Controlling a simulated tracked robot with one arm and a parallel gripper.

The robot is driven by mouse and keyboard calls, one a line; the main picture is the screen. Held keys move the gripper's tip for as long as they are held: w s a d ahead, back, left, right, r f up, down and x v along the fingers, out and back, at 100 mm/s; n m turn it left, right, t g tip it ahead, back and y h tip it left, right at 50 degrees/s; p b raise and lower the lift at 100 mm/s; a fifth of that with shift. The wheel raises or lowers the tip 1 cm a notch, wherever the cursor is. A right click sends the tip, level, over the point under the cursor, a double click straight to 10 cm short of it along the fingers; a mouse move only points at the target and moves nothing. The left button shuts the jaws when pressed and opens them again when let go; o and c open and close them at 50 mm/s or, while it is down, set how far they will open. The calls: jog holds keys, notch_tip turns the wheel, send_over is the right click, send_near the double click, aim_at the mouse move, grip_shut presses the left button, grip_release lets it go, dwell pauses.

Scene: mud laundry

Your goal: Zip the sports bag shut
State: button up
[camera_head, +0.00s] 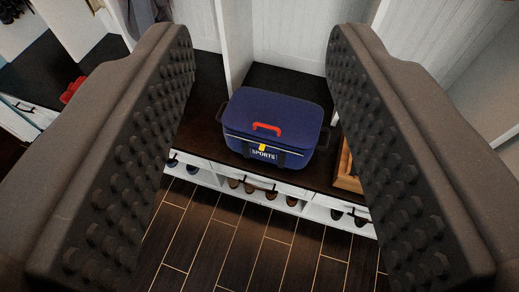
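The sports bag (290,114) is dark blue and boxy, with a red handle (267,128) on its top and a "SPORTS" label on its front. It sits upright on a dark bench top (206,118). A small yellow tab (262,147), perhaps the zip pull, shows at the front upper edge near the label. The top looks flat; I cannot tell how far the zip is closed. My gripper (262,60) is wide open and empty. Its two studded pads frame the view left and right, with the bag beyond and between them, apart from both.
Below the bench are white cubbies with several shoes (255,187). A wooden framed object (347,168) stands right of the bag, partly hidden by the right pad. A red item (73,89) lies at the left. White panels divide the bench. The dark wooden floor (245,245) in front is clear.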

aim_at(261, 150)
jog(key=w+a+f+y+b, duration=0.1)
jog(key=w+a+f, duration=0.1)
jog(key=w+f, duration=0.65)
jog(key=w+a+f+y+b, duration=0.1)
jog(key=w+a+f, duration=0.2)
jog(key=w+f, duration=0.55)
jog(key=w+a+f+m+t+h+b, duration=0.1)
jog(key=w+f, duration=0.5)
jog(key=f, duration=0.3)
jog(key=w+a+f+m+b, duration=0.1)
jog(key=w+f+m, duration=0.1)
jog(key=w+f, duration=0.5)
notch_tip(261, 150, down, 23)
jog(key=w+m+h+b, duration=0.1)
jog(key=h+b, duration=0.1)
jog(key=h, duration=0.1)
jog(key=s+d+f+h+b, duration=0.1)
jog(key=s+d+f+h, duration=0.1)
jog(key=f, duration=0.7)
jog(key=s+d+f+h+b, duration=0.1)
jog(key=s+f+h, duration=0.15)
jog(key=f, duration=0.65)
jog(key=shift+t+y, duration=0.4)
jog(key=shift+y, duration=0.05)
jog(key=b+x, duration=0.2)
jog(key=x, duration=1)
jog(key=shift+w+d+b, duration=0.3)
jog(key=shift+b, duration=0.1)
